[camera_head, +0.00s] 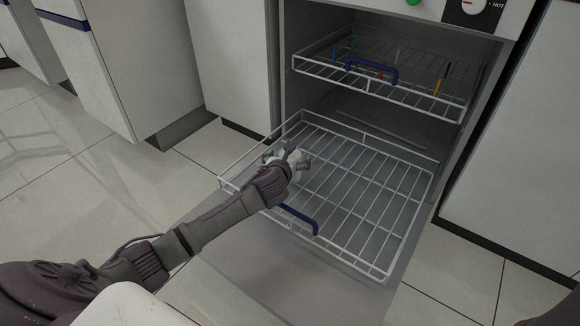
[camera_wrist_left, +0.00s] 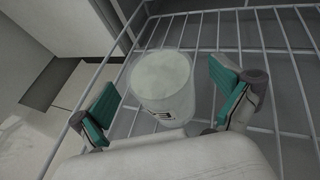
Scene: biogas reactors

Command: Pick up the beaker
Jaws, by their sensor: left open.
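The beaker (camera_wrist_left: 163,84) is a whitish, round vessel with a dark printed mark on its side, standing on the white wire rack in the left wrist view. My left gripper (camera_head: 289,160) reaches over the left part of the pulled-out lower rack in the head view and largely hides the beaker there. In the left wrist view, its two teal-padded fingers (camera_wrist_left: 164,101) are spread wide, one on each side of the beaker's near part. Gaps show between the pads and the beaker. My right gripper is not in view.
The lower wire rack (camera_head: 382,268) with a blue handle (camera_head: 300,219) extends from an open cabinet. An upper rack (camera_head: 380,93) holds several small coloured items above and behind. White cabinets (camera_head: 225,65) flank the opening. The right part of the lower rack is empty.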

